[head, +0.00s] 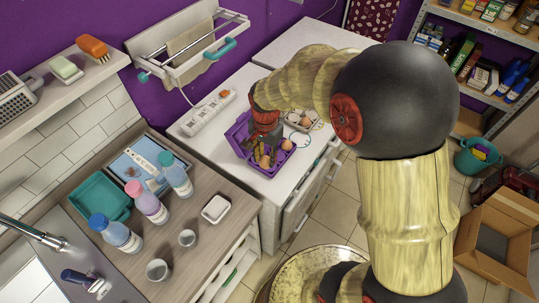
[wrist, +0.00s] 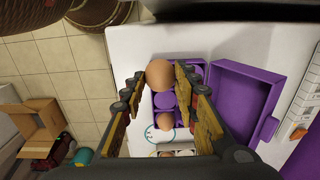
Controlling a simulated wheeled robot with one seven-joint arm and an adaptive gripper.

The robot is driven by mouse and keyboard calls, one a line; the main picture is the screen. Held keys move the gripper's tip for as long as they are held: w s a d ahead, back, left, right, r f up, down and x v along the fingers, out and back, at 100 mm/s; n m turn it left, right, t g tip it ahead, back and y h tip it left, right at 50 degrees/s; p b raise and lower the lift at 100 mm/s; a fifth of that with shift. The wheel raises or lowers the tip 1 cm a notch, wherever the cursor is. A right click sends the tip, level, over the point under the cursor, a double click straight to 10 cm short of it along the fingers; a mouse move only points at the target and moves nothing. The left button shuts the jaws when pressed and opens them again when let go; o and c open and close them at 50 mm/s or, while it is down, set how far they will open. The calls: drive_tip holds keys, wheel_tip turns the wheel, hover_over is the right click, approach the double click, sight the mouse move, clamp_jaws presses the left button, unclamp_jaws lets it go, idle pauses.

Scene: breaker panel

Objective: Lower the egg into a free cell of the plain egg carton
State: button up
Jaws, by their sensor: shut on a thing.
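My gripper (wrist: 160,74) is shut on a brown egg (wrist: 159,73), held between the fingertips. In the head view my gripper (head: 263,150) is over the open purple carton (head: 246,150). The held egg overlaps one end of the purple tray in the wrist view; I cannot tell how high it is above the cells. Another brown egg (wrist: 165,118) sits in the purple carton. The plain grey carton (head: 303,124), with eggs in it, stands beside the purple one, partly hidden by my arm. Only a bit of it shows low in the wrist view (wrist: 182,153).
The purple lid (wrist: 242,96) lies open beside its tray. A white power strip (head: 208,112) lies on the white counter (head: 196,150) at the left. The white counter's edge lies close to the purple carton.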

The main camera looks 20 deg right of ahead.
drive_tip(key=s+a+r+p, duration=0.1)
drive_tip(key=s+a+r, duration=0.4)
drive_tip(key=s+a, duration=0.15)
drive_tip(key=w+d+r+p, duration=0.2)
drive_tip(key=w+d+p, duration=0.1)
drive_tip(key=w+d, duration=0.6)
drive_tip(key=w+d+r+p, duration=0.1)
drive_tip(key=w+d+p, duration=0.2)
drive_tip(key=w+d, duration=0.55)
drive_tip(key=w+d+f+p, duration=0.1)
drive_tip(key=w+d+f, duration=0.1)
drive_tip(key=w+d, duration=0.5)
drive_tip(key=w+d+f+p, duration=0.2)
drive_tip(key=w+d, duration=0.5)
drive_tip(key=d, duration=0.8)
drive_tip(key=shift+f, duration=0.15)
drive_tip(key=shift+f, duration=0.1)
wheel_tip(320, 180, down, 6)
drive_tip(key=b, duration=0.2)
drive_tip(key=shift+f+b, duration=0.25)
drive_tip(key=shift+b, duration=0.15)
idle(0.4)
drive_tip(key=shift+f+b, duration=0.4)
drive_tip(key=shift+f, duration=0.55)
idle(0.9)
